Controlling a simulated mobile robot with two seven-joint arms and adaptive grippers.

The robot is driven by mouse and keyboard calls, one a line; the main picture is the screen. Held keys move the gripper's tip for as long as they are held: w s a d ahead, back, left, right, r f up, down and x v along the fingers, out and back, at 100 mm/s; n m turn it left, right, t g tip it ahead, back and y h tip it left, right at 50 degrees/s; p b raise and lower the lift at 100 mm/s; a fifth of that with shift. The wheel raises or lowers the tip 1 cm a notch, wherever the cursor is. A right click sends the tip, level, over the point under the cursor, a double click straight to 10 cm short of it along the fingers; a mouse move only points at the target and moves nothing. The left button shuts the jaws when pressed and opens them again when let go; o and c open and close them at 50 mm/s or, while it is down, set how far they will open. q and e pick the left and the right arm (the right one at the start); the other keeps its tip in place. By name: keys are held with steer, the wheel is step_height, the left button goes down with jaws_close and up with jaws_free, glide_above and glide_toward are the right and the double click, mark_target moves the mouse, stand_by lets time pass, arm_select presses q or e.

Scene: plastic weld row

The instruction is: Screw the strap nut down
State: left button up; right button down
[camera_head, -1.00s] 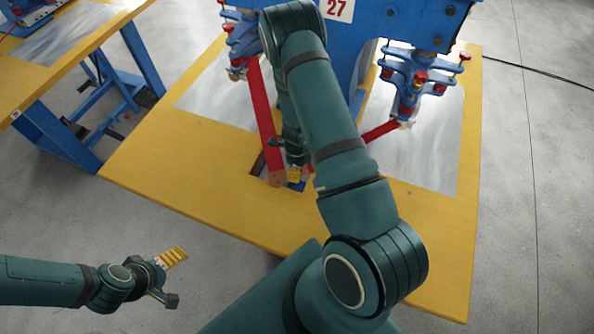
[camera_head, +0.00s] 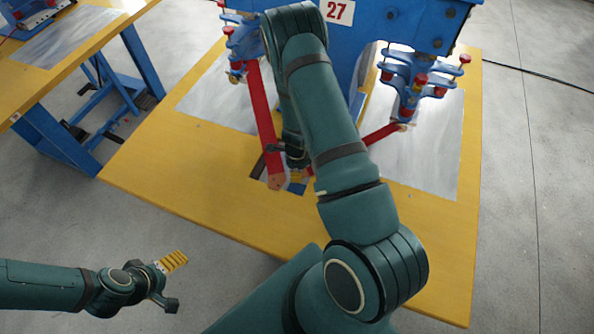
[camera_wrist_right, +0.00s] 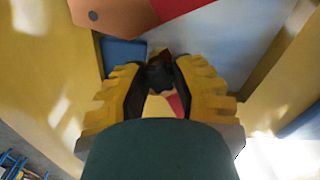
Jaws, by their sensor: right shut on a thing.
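In the right wrist view, a small dark piece (camera_wrist_right: 160,76), which looks like the strap nut, sits between the black pads of my right gripper (camera_wrist_right: 158,84). The yellow fingers are shut on it from both sides. In the head view my right gripper (camera_head: 296,175) is over the dark opening in the yellow table, beside the lower end of a long red strap (camera_head: 264,125). My arm hides much of that spot, so the nut does not show there. My left gripper (camera_head: 176,282) is open and empty, over the floor at lower left.
The blue machine (camera_head: 400,22) marked 27 stands at the back of the yellow table (camera_head: 190,190). Blue clamps with red knobs (camera_head: 410,85) hang on both sides. Grey sheets (camera_head: 430,150) lie left and right. Another yellow table (camera_head: 70,50) stands at upper left.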

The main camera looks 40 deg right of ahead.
steer(key=m+p, duration=0.1)
steer(key=m, duration=0.2)
steer(key=shift+r, duration=0.1)
steer(key=m+p, duration=0.2)
steer(key=m, duration=0.4)
steer(key=c, duration=0.7)
jaws_free()
steer(key=shift+c, duration=0.2)
steer(key=o, duration=0.5)
